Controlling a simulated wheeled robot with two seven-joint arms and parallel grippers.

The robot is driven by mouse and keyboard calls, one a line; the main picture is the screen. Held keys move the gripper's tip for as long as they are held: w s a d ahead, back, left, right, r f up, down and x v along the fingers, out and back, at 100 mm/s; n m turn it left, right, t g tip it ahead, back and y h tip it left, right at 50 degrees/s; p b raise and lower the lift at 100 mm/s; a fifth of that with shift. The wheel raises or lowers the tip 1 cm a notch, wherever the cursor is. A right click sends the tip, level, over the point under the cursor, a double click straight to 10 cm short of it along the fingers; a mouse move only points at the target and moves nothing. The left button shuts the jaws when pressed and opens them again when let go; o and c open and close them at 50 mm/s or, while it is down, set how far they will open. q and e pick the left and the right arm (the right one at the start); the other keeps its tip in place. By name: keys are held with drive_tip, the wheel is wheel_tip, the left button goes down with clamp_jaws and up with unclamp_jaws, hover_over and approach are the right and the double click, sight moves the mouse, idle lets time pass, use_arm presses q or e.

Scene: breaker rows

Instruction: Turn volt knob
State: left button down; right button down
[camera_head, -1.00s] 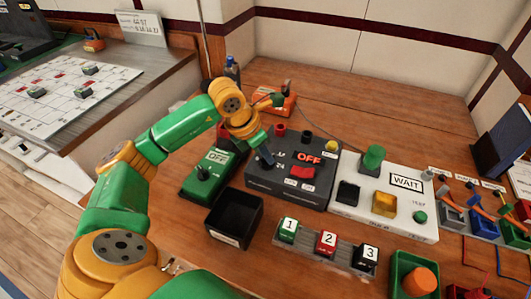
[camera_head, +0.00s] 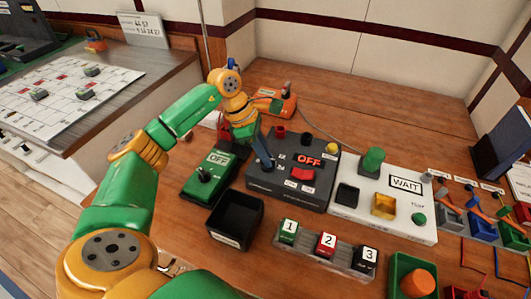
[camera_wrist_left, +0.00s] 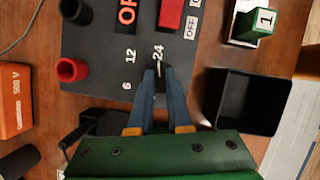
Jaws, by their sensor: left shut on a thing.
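The dark power panel (camera_head: 272,184) stands in the middle of the table, with a lit red OFF display and a red switch (camera_head: 303,174). My left gripper (camera_head: 267,162) reaches down to the panel's left part, where the volt knob sits. In the left wrist view its blue fingers (camera_wrist_left: 159,70) close together just below the mark 24 (camera_wrist_left: 159,52). Marks 12 and 6 lie to the left of them. The gripper is shut on the volt knob, which the fingers almost fully hide. My right gripper is not in view.
A green OFF box (camera_head: 197,190) stands left of the panel, and a black open bin (camera_head: 235,241) in front. A white WAIT panel (camera_head: 344,212) is at the right. An orange meter (camera_head: 283,104) lies behind. Numbered blocks (camera_head: 326,245) line the front.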

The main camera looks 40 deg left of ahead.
sight(256, 163)
use_arm(q)
drive_tip(key=shift+w+r+m, duration=0.1)
drive_tip(key=shift+m, duration=0.5)
drive_tip(key=shift+h, duration=0.3)
drive_tip(key=c, duration=0.8)
unclamp_jaws()
drive_tip(key=v, duration=0.7)
drive_tip(key=shift+w, duration=0.1)
